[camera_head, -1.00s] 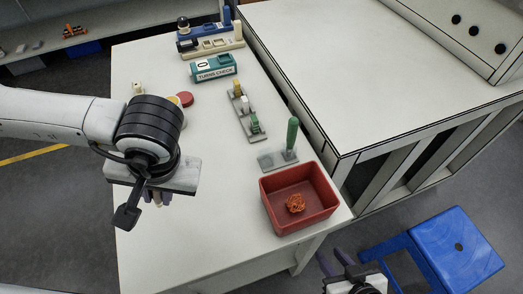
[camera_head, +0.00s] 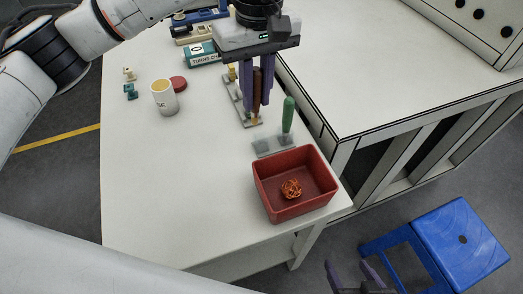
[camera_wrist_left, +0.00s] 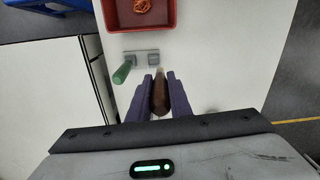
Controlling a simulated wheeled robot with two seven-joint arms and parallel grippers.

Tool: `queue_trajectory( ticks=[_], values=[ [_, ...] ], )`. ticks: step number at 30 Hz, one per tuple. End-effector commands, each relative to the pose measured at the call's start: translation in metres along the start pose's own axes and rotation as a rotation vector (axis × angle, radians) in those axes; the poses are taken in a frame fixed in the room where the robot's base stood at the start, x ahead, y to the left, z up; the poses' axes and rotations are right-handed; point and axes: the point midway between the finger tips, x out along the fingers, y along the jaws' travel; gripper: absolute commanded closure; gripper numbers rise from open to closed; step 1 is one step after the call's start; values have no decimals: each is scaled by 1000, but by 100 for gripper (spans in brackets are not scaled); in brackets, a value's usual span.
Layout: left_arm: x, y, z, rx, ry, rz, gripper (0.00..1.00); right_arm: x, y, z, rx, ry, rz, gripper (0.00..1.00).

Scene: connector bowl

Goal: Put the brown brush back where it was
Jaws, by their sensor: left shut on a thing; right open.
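My left gripper (camera_head: 256,98) is shut on the brown brush (camera_head: 257,90), which hangs about upright between the fingers. In the left wrist view the brown brush (camera_wrist_left: 160,97) points towards the grey stand (camera_wrist_left: 131,57). In the head view the grey stand (camera_head: 264,147) is nearer the front than the brush, behind the red bin. A green-handled brush (camera_head: 288,115) stands upright at the stand's right end. The stand's left end holds no brush. My right gripper (camera_head: 360,274) is open and empty at the bottom edge, off the table.
A red bin (camera_head: 262,190) holds an orange tangled thing (camera_head: 291,188). A grey strip with small parts (camera_head: 236,92) is partly hidden behind my left gripper. A white cup (camera_head: 164,99) and red lid (camera_head: 179,84) stand left. The table's front left is clear. A blue stool (camera_head: 450,240) stands right.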

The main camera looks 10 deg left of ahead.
Motion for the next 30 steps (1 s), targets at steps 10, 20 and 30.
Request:
queue_trajectory(
  ticks=[10, 20, 30],
  values=[
    [35, 13, -1, -72, -15, 30, 100, -2, 0, 0, 1, -2, 0, 36],
    [68, 14, -1, -70, -14, 32, 100, -5, -1, -1, 1, -5, 0, 36],
    [94, 15, -1, -69, -11, 34, 100, -8, -1, -3, 1, -6, 0, 36]
  ],
)
